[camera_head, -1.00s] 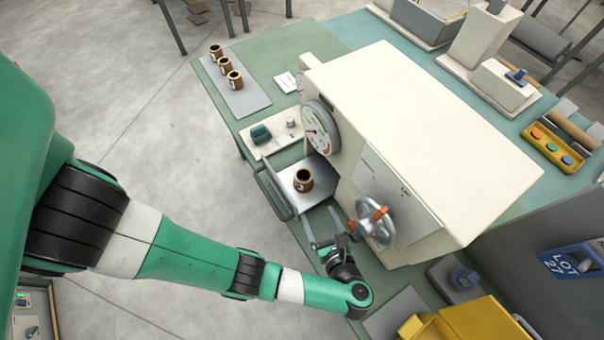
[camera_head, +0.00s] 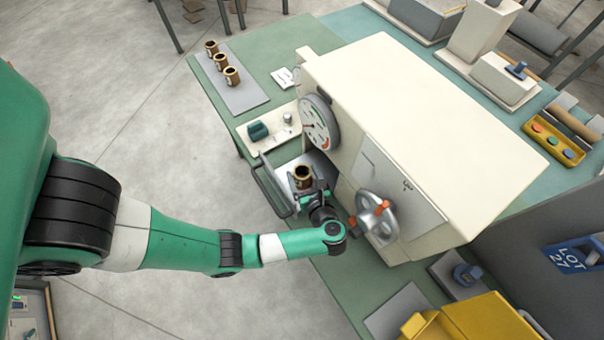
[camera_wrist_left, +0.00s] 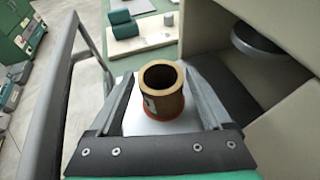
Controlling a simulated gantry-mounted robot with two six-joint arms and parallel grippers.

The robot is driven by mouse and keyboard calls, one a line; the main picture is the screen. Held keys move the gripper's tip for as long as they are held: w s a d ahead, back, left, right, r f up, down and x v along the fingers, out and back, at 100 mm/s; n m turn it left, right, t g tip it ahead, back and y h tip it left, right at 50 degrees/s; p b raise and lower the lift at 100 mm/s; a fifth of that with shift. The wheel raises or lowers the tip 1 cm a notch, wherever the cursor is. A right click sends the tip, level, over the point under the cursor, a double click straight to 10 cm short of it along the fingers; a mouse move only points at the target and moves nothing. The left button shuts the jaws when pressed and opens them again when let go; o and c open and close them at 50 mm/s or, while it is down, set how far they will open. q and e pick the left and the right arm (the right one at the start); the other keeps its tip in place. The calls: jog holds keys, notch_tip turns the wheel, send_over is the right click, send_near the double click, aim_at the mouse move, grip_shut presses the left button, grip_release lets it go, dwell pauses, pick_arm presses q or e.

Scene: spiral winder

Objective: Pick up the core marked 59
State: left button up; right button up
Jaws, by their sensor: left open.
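A brown, hollow core (camera_head: 303,175) stands upright on a pale plate (camera_head: 290,168) at the winder's open side bay. It also shows in the left wrist view (camera_wrist_left: 162,92), with a reddish base and a pale label at its left; I cannot read a number there. My left gripper (camera_head: 306,186) is open, its two fingers on either side of this core, with visible gaps in the left wrist view (camera_wrist_left: 160,100). Three similar cores (camera_head: 221,62) stand in a row on a grey mat (camera_head: 246,92) at the back left; their marks are too small to read. My right gripper is not in view.
The cream winder housing (camera_head: 430,130) rises just right of the core, with a dial (camera_head: 318,122) and a handwheel (camera_head: 376,220). A grey guard rail (camera_head: 272,186) stands left of the bay.

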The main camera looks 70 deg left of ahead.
pick_arm(q)
jog(key=c, duration=1.1)
jog(key=d+b, duration=0.1)
jog(key=d, duration=0.8)
jog(key=shift+w+r, duration=0.1)
jog(key=shift+w, duration=0.05)
jog(key=p+v, duration=0.1)
jog(key=v, duration=0.1)
jog(key=p+v, duration=0.1)
jog(key=p, duration=0.1)
jog(key=shift+d, duration=0.5)
jog(key=d, duration=0.2)
jog(key=d+f+p, duration=0.1)
jog(key=d, duration=0.1)
jog(key=shift+d+f, duration=0.1)
jog(key=shift+d, duration=0.55)
